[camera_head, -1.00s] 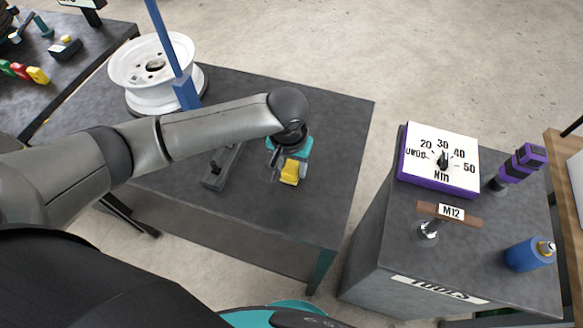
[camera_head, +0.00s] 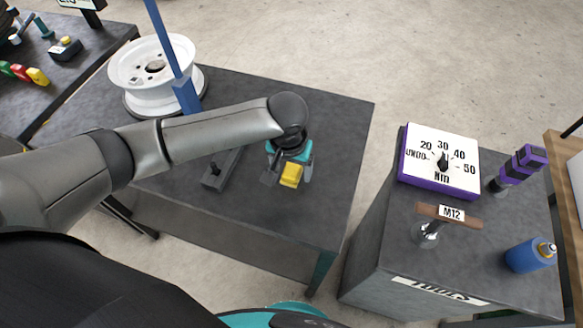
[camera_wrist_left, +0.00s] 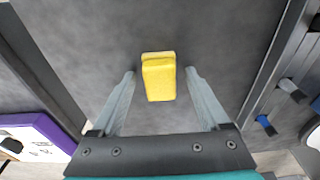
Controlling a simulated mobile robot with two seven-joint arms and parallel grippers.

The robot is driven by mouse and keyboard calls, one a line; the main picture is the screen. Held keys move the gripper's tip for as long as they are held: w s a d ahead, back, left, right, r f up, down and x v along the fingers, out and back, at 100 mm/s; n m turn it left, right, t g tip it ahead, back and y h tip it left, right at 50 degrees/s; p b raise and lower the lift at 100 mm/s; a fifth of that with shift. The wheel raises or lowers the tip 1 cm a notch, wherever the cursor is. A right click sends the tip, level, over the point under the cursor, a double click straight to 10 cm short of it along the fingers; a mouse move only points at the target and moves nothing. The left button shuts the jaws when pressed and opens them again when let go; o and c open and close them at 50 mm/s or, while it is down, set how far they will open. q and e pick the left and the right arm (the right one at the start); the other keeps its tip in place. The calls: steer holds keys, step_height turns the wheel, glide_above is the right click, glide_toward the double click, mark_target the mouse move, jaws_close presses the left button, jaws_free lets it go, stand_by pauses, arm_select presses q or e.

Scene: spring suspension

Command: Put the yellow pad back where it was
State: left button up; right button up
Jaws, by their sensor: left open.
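The yellow pad (camera_head: 291,175) is a small block on the dark bench top, near the bench's right part. In the left wrist view the pad (camera_wrist_left: 158,78) lies between my two fingers, with a gap on each side. It appears to rest on the bench. My left gripper (camera_head: 288,177) is open around the pad, pointing down over the bench. It also shows in the left wrist view (camera_wrist_left: 161,72), fingers apart. My right gripper does not show.
A dark bar-like fixture (camera_head: 220,169) lies left of the pad. A white wheel rim (camera_head: 150,72) and a blue post (camera_head: 184,92) stand farther left. A tool cabinet (camera_head: 378,245) with a torque dial box (camera_head: 440,160) stands right, across a gap. The bench's right side is clear.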

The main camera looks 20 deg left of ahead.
mark_target(289, 175)
arm_select(q)
step_height(289, 175, up, 12)
steer(key=s+p, duration=0.1)
steer(key=p, duration=0.2)
steer(key=shift+s, duration=0.25)
